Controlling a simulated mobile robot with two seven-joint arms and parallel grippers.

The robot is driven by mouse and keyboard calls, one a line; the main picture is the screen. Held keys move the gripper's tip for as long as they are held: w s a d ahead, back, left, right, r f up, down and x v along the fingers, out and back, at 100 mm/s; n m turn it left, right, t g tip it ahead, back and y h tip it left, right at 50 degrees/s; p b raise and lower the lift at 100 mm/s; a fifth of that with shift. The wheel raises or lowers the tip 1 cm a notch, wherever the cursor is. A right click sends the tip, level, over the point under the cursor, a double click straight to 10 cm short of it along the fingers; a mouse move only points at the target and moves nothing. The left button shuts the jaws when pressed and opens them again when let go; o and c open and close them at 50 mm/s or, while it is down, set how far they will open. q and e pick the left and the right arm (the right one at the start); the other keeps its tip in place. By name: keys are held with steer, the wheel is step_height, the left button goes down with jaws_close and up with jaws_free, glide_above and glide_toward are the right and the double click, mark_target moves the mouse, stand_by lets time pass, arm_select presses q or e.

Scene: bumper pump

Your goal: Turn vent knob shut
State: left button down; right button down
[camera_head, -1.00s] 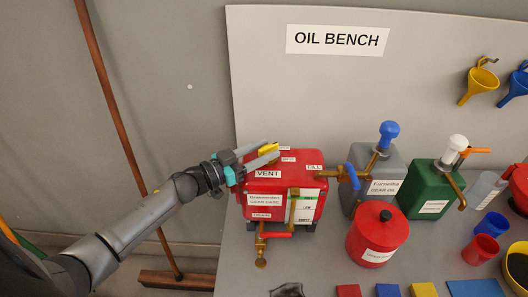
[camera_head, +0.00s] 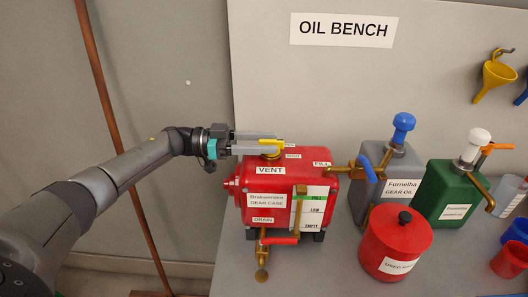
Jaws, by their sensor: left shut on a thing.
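The yellow vent knob (camera_head: 270,148) sits on a brass neck on top of the red gear case (camera_head: 262,206), above the label VENT. My left gripper (camera_head: 278,146) comes in level from the left, with its grey fingers at the knob, shut on it. The fingers hide part of the knob. I cannot tell from its look how far it is turned. My right gripper is not in view.
A brass fill pipe with a blue handle (camera_head: 368,170) joins the case's right side. A grey oil can (camera_head: 388,184), a green can (camera_head: 450,194) and a red used-oil drum (camera_head: 394,244) stand to the right. A red-handled drain tap (camera_head: 280,241) is below.

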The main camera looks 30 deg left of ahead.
arm_select(q)
steer(key=shift+g, duration=0.3)
steer(key=shift+c, duration=1.7)
jaws_free()
steer(key=shift+a, duration=0.1)
steer(key=b+v, duration=0.3)
steer(key=v, duration=1.2)
steer(key=shift+f, duration=0.2)
steer(key=shift+f, duration=0.1)
